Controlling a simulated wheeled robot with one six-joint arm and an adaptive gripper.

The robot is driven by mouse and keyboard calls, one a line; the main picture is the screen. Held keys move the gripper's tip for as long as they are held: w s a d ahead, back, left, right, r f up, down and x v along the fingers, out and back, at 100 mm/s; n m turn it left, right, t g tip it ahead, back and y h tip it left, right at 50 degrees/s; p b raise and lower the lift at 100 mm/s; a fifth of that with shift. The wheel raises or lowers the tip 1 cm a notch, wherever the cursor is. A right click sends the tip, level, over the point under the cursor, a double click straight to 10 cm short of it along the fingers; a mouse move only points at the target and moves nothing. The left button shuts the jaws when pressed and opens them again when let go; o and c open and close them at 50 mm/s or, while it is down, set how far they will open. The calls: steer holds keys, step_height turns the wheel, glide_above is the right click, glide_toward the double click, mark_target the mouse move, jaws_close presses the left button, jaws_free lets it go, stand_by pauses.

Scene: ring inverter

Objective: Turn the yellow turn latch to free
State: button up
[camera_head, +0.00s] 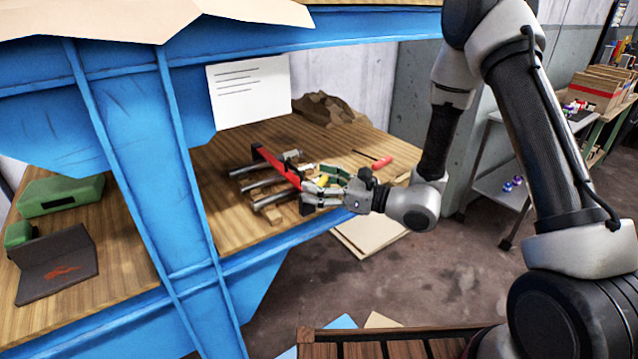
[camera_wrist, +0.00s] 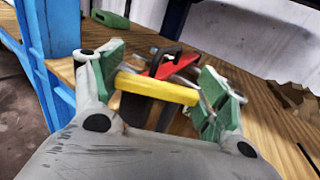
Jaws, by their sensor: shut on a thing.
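The yellow turn latch (camera_wrist: 158,87) is a short yellow bar in front of a black block (camera_wrist: 143,109) in the wrist view. My gripper (camera_wrist: 160,84) is shut on the latch, with a green finger pad at each end of the bar. The bar runs across the gap between the fingers. In the head view my gripper (camera_head: 322,189) is at the near end of a red bar (camera_head: 278,168), and only a small bit of yellow shows between the fingers. The latch's pivot is not clear.
Several metal rods (camera_head: 268,182) lie beside the red bar on the wooden bench (camera_head: 215,213). A red-handled tool (camera_head: 382,162) is to the right. A blue upright post (camera_head: 190,200) stands left of the fixture. A green case (camera_head: 60,195) is at far left.

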steer(key=n+g, duration=0.2)
steer(key=g, duration=0.1)
steer(key=n+g+y, duration=0.1)
steer(key=n+g, duration=0.1)
steer(key=g, duration=0.1)
steer(key=d+n+g, duration=0.1)
steer(key=n+g, duration=0.1)
steer(key=g, duration=0.1)
steer(key=shift+y, duration=0.4)
steer(key=n+g+h, duration=0.1)
steer(key=n+g, duration=0.1)
steer(key=g, duration=0.1)
steer(key=n+g+h, duration=0.1)
steer(key=n+g, duration=0.1)
steer(key=d+n+g+h, duration=0.1)
steer(key=g, duration=0.2)
steer(key=shift+n+g, duration=0.3)
steer(key=shift+n, duration=0.1)
steer(key=shift+w+g, duration=0.1)
steer(key=shift+g, duration=0.2)
steer(key=o, duration=1)
steer(key=shift+o, duration=0.2)
steer(key=shift+d, duration=0.1)
steer(key=v, duration=1.1)
steer(key=shift+w+d, duration=0.25)
steer(key=shift+d, duration=0.1)
steer(key=shift+r, duration=0.15)
